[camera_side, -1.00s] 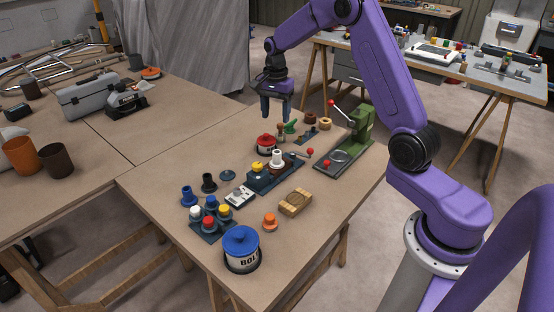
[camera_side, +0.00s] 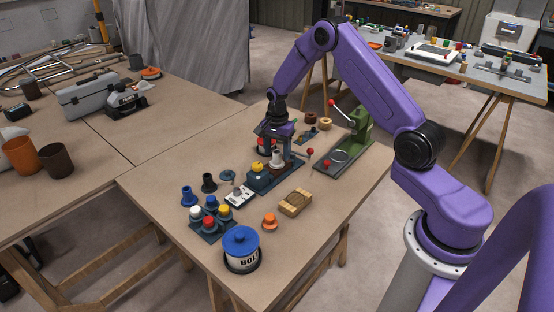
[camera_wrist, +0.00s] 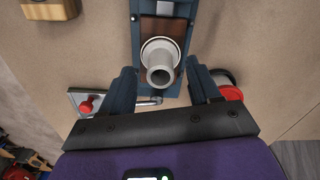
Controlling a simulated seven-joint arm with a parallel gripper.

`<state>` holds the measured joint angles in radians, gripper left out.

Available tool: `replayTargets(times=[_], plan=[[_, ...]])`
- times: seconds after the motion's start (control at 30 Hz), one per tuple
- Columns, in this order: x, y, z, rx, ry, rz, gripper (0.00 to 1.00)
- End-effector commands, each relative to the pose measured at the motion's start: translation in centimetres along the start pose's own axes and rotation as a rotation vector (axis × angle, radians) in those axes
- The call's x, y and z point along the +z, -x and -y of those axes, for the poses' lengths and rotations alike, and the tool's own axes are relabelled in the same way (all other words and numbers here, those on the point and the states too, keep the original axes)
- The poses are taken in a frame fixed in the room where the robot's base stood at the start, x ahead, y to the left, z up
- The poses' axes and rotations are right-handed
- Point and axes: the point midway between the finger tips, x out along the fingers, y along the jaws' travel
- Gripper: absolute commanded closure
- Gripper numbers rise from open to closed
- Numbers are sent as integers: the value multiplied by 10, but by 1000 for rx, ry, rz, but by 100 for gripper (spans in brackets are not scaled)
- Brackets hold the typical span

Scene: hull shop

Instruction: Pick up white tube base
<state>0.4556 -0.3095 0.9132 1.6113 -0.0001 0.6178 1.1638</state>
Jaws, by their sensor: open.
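The white tube base (camera_side: 276,158) stands upright on the dark blue fixture (camera_side: 262,183), beside a yellow-topped part (camera_side: 257,167). In the wrist view the white tube base (camera_wrist: 160,62) is a pale flanged tube on a brown block in the fixture. My gripper (camera_side: 277,150) is open and lowered over it. In the wrist view my gripper's fingers (camera_wrist: 161,85) are to the left and right of the tube, apart from it, with nothing between them touching.
A red-lidded can (camera_wrist: 228,82) is close outside the right finger. A red-knobbed lever (camera_wrist: 86,106) is by the left finger. A wooden block (camera_side: 295,202), an orange plug (camera_side: 269,221) and a blue-lidded BOLT can (camera_side: 242,262) stand nearer. A green press (camera_side: 355,140) is at right.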

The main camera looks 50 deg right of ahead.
Motion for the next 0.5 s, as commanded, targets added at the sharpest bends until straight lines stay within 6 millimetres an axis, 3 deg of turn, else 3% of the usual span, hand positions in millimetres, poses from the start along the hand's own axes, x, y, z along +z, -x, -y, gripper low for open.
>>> replayTargets(times=[0.17,0.43,0.5], plan=[[0,-18,0,0,0,0,38],[0,-20,0,-1,0,0,38],[0,-20,0,-1,0,0,61]])
